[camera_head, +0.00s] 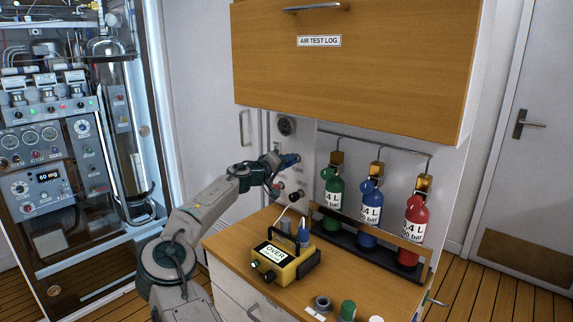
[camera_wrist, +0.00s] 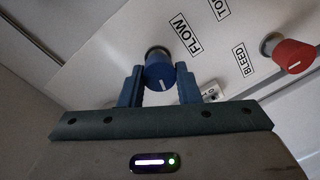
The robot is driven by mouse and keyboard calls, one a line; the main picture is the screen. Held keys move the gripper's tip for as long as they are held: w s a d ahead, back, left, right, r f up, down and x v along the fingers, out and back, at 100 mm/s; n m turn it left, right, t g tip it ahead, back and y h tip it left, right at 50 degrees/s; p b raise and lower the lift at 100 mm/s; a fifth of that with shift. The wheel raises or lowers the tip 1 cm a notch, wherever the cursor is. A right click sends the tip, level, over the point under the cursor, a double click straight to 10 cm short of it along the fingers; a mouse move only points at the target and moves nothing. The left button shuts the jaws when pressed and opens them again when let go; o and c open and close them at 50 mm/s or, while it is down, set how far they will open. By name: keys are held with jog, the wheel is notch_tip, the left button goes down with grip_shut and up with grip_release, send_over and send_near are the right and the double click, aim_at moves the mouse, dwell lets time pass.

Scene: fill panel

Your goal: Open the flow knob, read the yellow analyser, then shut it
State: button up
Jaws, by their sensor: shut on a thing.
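The blue flow knob (camera_wrist: 159,72) sits on the white panel beside a label reading FLOW, in the wrist view. My gripper (camera_wrist: 160,88) has its two blue fingers on either side of the knob and is shut on it. A white line on the knob points toward my gripper's palm. In the head view my gripper (camera_head: 287,161) is at the panel and largely hides the knob. The yellow analyser (camera_head: 284,262) stands on the wooden counter with its screen reading OVER.
A red knob (camera_wrist: 293,56) labelled BLEED is to the right of the flow knob in the wrist view. Green, blue (camera_head: 371,197) and red cylinders stand in a rack on the counter. A wooden cabinet (camera_head: 345,85) labelled AIR TEST LOG hangs above. A gauge (camera_head: 287,125) is on the panel.

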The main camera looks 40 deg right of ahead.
jog(key=shift+n, duration=0.6)
jog(key=o, duration=1)
jog(key=a, duration=0.4)
jog(key=s+a+b, duration=0.1)
jog(key=a, duration=0.8)
jog(key=shift+s+a+r+b, duration=0.15)
jog(key=shift+a+r+b, duration=0.15)
jog(key=shift+a+r, duration=0.05)
